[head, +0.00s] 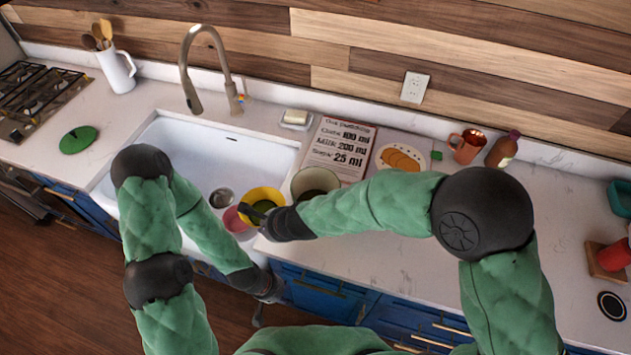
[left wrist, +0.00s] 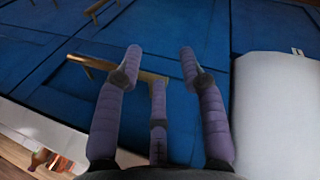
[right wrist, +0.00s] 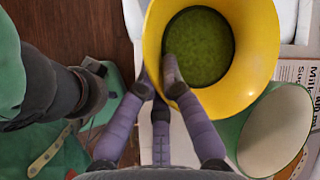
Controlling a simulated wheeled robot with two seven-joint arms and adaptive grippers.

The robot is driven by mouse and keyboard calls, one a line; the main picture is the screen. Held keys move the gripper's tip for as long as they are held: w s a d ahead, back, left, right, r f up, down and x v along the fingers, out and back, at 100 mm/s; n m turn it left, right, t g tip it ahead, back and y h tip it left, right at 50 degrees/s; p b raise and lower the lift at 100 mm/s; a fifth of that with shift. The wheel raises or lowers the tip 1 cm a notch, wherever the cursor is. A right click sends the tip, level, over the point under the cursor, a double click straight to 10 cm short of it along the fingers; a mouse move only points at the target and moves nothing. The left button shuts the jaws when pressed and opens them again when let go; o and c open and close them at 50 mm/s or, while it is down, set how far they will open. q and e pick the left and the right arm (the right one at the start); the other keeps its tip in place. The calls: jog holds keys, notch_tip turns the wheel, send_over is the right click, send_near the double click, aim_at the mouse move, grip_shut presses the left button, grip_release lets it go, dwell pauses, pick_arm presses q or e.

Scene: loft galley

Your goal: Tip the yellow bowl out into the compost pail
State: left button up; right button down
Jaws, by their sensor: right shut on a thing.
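My right gripper (head: 262,212) is shut on the near rim of the yellow bowl (head: 263,194), held by the sink's right edge. In the right wrist view the bowl (right wrist: 258,45) has green contents at its bottom. My left gripper (left wrist: 163,58) is open and empty, low in front of the blue cabinets.
A pink item (head: 232,220) sits by the bowl at the sink (head: 165,145). A green disc (head: 77,139) lies left. The right counter is largely clear.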

jog(key=shift+w+r, duration=0.1)
jog(key=shift+w+d+r+y+b, duration=0.1)
jog(key=shift+w+d+y+b, duration=0.15)
jog(key=shift+b, duration=0.25)
jog(key=shift+w+d+r+m+g+y+b, duration=0.15)
jog(key=shift+d+r+m+g+y+b, duration=0.15)
jog(key=shift+d+r+y+b, duration=0.35)
jog(key=shift+w+d+r+y, duration=0.15)
jog(key=shift+r+y, duration=0.05)
jog(key=shift+r, duration=0.2)
jog(key=shift+w+d+r+y, duration=0.15)
jog(key=shift+r+y, duration=0.05)
jog(key=shift+r, duration=0.15)
jog(key=shift+w+d+r+m+g+y, duration=0.1)
jog(key=shift+d+r+m+g+y, duration=0.25)
jog(key=shift+r, duration=0.35)
jog(key=shift+w+d+r+y+b, duration=0.2)
jog(key=shift+d+y+b, duration=0.15)
jog(key=shift+d, duration=0.15)
jog(key=shift+w+d+r+m+g+y, duration=0.1)
jog(key=shift+w+d+m+g+y, duration=0.1)
jog(key=shift+m+g+y, duration=0.1)
jog(key=shift+w+d+r+y, duration=0.15)
jog(key=shift+d+r+y, duration=0.2)
jog(key=shift+r, duration=0.2)
jog(key=shift+w+d+r+y, duration=0.1)
jog(key=shift+d+r+y, duration=0.2)
jog(key=shift+r, duration=0.25)
jog(key=shift+w+r+p, duration=0.1)
jog(key=shift+p, duration=0.2)
